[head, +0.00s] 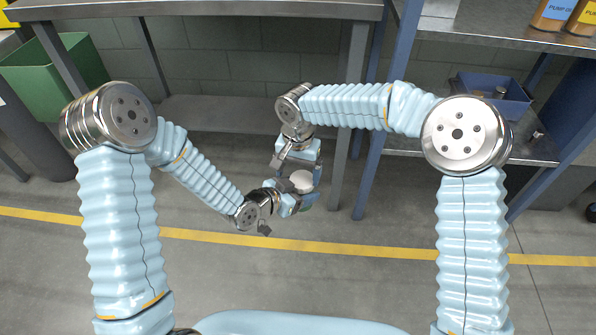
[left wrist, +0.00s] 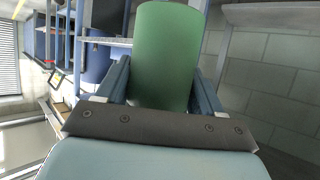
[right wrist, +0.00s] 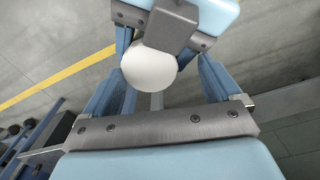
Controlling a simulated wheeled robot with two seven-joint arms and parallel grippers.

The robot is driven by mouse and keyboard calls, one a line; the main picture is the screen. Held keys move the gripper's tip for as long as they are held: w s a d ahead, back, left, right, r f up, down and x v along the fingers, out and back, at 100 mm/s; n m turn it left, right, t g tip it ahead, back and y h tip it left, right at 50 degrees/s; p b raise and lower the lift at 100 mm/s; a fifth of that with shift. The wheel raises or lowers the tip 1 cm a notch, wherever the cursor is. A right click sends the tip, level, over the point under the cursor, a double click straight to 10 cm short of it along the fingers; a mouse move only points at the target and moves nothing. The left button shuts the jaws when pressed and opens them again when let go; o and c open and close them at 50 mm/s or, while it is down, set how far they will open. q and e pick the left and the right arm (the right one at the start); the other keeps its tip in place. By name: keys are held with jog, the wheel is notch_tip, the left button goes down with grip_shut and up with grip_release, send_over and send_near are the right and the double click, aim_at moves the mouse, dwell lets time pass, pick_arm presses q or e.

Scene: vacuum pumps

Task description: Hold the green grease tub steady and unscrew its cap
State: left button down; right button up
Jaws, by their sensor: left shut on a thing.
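The green grease tub (left wrist: 166,55) stands between the fingers of my left gripper (left wrist: 163,85), which is shut on its body. In the head view the white cap (head: 301,181) faces up toward the camera, and most of the tub below is hidden by the grippers. My left gripper (head: 287,203) reaches it from the left. My right gripper (head: 302,168) comes from behind and above. In the right wrist view the white cap (right wrist: 149,68) lies toward the left finger, with a gap to the right finger. The right gripper (right wrist: 165,80) looks open; contact is unclear.
A metal bench (head: 200,8) and shelving with blue posts (head: 378,110) stand behind the arms. A blue bin (head: 495,95) sits on the right shelf. A green bin (head: 55,65) is at the far left. The floor with its yellow line (head: 370,251) is clear.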

notch_tip(320, 180, up, 4)
jog(key=shift+s+r, duration=0.1)
jog(key=shift+r, duration=0.1)
jog(key=m, duration=0.1)
jog(key=r+m, duration=0.1)
jog(key=m, duration=0.1)
jog(key=shift+s+d, duration=0.15)
jog(key=m, duration=0.1)
jog(key=r+m, duration=0.1)
jog(key=shift+d+m, duration=0.15)
jog(key=shift+m, duration=0.15)
jog(key=shift+d+m, duration=0.1)
jog(key=shift+m, duration=0.2)
notch_tip(320, 180, down, 8)
jog(key=shift+r, duration=0.2)
jog(key=c, duration=0.9)
jog(key=o, duration=1)
jog(key=shift+c, duration=0.2)
